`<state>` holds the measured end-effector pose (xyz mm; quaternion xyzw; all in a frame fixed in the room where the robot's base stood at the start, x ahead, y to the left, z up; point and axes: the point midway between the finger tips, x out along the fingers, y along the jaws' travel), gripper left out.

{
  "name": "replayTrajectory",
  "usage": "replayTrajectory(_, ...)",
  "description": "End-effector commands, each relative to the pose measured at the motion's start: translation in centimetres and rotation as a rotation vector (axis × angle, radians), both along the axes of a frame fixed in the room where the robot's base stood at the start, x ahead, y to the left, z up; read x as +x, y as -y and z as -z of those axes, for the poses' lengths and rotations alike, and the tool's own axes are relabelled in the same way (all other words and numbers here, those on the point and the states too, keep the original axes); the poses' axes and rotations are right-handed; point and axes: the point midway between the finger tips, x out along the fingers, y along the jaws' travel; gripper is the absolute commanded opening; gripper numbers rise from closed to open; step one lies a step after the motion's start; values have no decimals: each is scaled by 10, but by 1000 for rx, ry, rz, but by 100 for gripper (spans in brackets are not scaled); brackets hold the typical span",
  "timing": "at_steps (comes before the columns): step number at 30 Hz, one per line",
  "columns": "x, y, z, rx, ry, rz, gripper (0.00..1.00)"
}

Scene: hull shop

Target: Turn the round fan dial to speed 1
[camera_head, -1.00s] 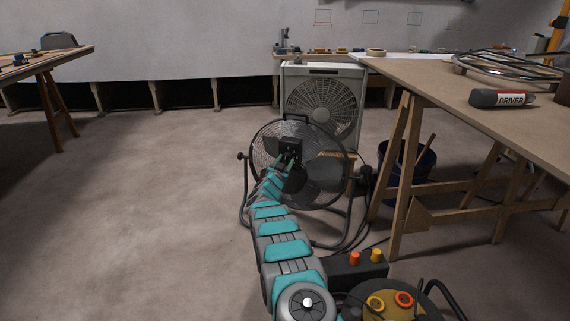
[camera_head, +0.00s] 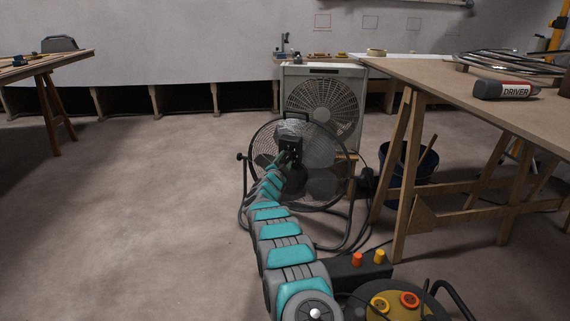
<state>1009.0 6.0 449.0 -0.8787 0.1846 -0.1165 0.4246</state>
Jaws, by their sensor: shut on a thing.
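A round black floor fan (camera_head: 322,160) stands on a tubular frame in the middle of the view, its wire cage facing me. A dark box (camera_head: 291,146) sits at the middle of its cage. My teal and grey arm reaches forward to this box. My gripper (camera_head: 286,157) is at the box's lower left, small and dark against the fan. It is shut on the fan dial, which the gripper and box hide. The dial's pointer and speed marks cannot be read from here.
A white box fan (camera_head: 323,92) stands behind the round fan. Cables run on the floor at right. The left floor is clear.

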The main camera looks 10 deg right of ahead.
Motion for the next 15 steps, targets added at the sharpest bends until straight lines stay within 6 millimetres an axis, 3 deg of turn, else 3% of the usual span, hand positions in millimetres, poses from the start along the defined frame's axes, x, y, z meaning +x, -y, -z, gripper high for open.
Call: replayTrajectory(15, 0, 0, 1, 28, 13, 0, 0)
